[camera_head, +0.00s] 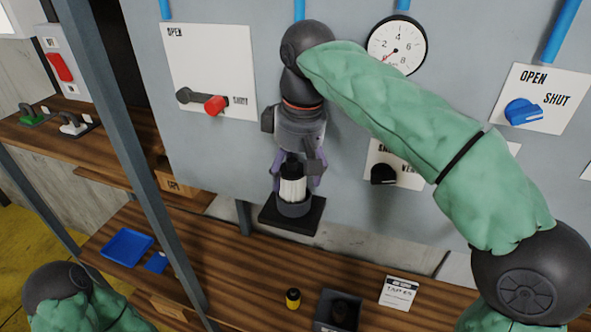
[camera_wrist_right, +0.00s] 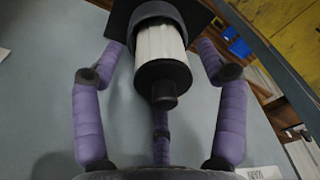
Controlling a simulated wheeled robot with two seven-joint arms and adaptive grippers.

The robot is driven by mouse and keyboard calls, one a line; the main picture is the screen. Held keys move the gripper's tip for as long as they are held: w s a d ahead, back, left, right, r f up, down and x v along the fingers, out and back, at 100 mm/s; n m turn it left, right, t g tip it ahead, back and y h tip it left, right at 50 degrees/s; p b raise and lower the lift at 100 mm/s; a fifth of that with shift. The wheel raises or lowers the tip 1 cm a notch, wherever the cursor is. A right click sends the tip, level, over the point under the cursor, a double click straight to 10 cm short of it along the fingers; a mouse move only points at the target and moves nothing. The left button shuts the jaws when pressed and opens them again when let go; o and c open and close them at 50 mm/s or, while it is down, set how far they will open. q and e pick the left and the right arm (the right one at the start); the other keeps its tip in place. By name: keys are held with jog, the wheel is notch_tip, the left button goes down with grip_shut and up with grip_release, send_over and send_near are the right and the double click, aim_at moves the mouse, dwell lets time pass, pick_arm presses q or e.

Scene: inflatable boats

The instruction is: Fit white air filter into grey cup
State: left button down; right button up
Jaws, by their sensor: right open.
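The white air filter (camera_head: 292,188), with black ends, stands upright in the grey cup (camera_head: 295,209) on a black square plate (camera_head: 311,221) at the wall panel. Its lower end is hidden inside the cup. In the right wrist view the white filter (camera_wrist_right: 160,44) runs into the grey cup (camera_wrist_right: 150,10), black knob end towards my palm. My right gripper (camera_head: 295,178) is open, pointing down from above. In the wrist view its purple fingers (camera_wrist_right: 163,62) are spread on both sides of the filter with visible gaps. My left gripper is out of view; only part of its arm shows bottom left.
A white board with a red-handled lever (camera_head: 215,105) is left of my right gripper. A gauge (camera_head: 397,46) and black knob (camera_head: 384,174) are to the right. The wooden bench below holds a blue tray (camera_head: 127,248), a yellow-black canister (camera_head: 293,299) and a dark box (camera_head: 338,312).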

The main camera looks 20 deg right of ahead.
dwell(0.5)
jog(key=shift+r, duration=3.6)
